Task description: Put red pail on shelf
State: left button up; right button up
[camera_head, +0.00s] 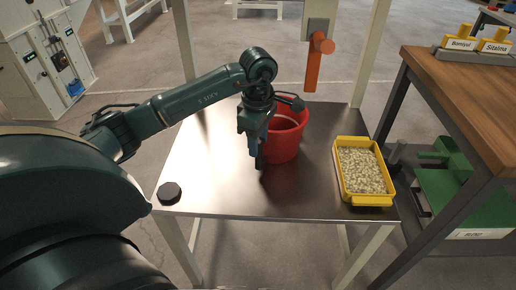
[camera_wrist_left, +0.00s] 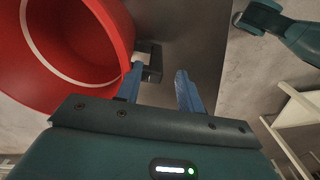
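The red pail (camera_head: 286,138) stands upright on a dark metal-topped stand (camera_head: 225,185). My left gripper (camera_head: 260,163) is at the pail's near left side and partly covers it. In the left wrist view the pail (camera_wrist_left: 112,20) fills the upper left. The two blue fingers (camera_wrist_left: 161,87) are apart with nothing between them. One finger is close to the pail's wall by a dark square bracket (camera_wrist_left: 153,62); I cannot tell whether it touches. My right gripper is not in view. I cannot tell which surface is the shelf.
A yellow tray (camera_head: 343,180) of pale pellets stands on the stand's right side. A black knob-like piece (camera_head: 169,193) lies at its near left corner. An orange lever (camera_head: 317,62) hangs above, behind the pail. A wooden-topped table (camera_head: 460,90) is at the right.

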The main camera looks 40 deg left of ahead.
pick_arm(q)
notch_tip(320, 180, up, 8)
jog(key=shift+f+p, duration=0.1)
jog(key=shift+p, duration=0.4)
jog(key=s+d+f+g+h, duration=0.1)
jog(key=s+d+f+h, duration=0.25)
jog(key=d, duration=0.55)
jog(key=s+d+f+g+h, duration=0.15)
jog(key=s+d+h, duration=0.3)
jog(key=d, duration=0.45)
jog(key=s+d+r+n+t+h, duration=0.3)
jog(key=s+d+r+n+h, duration=0.2)
jog(key=d+r+n+h, duration=0.5)
jog(key=w+a+f+n+t+y, duration=0.1)
jog(key=a+f+n+t+y, duration=0.15)
jog(key=n+t, duration=0.8)
jog(key=w+a+f+n+t+y, duration=0.1)
jog(key=w+a+n+t+y, duration=0.15)
jog(key=n+t, duration=0.8)
jog(key=s+a+f+n+g+y, duration=0.3)
jog(key=f+n, duration=0.3)
jog(key=n, duration=0.2)
jog(key=s+a+f+n+g+y, duration=0.3)
jog(key=f+n+g+y, duration=0.2)
jog(key=n, duration=0.4)
jog(key=shift+s+f+n, duration=0.3)
jog(key=shift+s+f, duration=0.1)
jog(key=shift+f, duration=0.35)
